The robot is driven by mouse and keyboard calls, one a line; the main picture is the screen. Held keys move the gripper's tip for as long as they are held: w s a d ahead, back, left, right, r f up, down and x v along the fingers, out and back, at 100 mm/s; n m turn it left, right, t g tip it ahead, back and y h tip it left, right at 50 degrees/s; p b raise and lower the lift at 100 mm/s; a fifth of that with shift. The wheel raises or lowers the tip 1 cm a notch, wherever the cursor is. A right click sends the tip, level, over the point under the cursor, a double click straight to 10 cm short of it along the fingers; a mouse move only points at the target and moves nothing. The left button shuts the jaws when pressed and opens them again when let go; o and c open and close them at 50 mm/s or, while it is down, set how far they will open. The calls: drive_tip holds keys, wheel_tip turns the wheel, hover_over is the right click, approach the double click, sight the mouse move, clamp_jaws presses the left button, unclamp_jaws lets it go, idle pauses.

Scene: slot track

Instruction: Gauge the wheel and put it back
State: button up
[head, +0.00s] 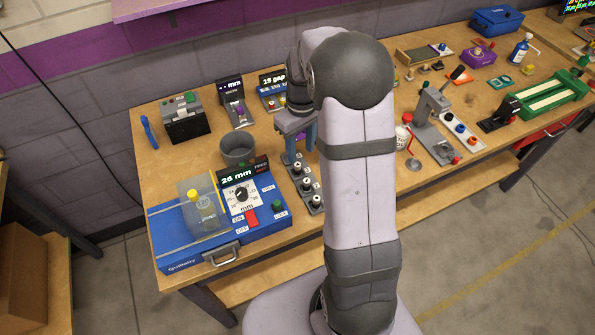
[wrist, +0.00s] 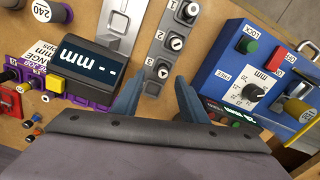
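I cannot tell which piece is the wheel. A dark display (head: 231,87) reads "-- mm"; it shows larger in the wrist view (wrist: 88,66). A blue unit (head: 183,243) has a "26 mm" display and a dial.
A grey cup (head: 238,150) stands behind the blue unit. A black box (head: 186,120) and a "gap" display (head: 273,84) stand at the back. My arm hides the table's middle.

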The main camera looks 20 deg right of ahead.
sight(298, 165)
drive_tip(key=shift+f+p, duration=0.3)
drive_tip(key=shift+f, duration=0.7)
drive_tip(key=shift+a+f+p, duration=0.25)
drive_tip(key=shift+f+p, duration=0.2)
drive_tip(key=shift+f, duration=0.1)
drive_tip(key=shift+w+a+f+p, duration=0.15)
drive_tip(key=shift+f+p, duration=0.55)
drive_tip(key=shift+f, duration=1.3)
clamp_jaws()
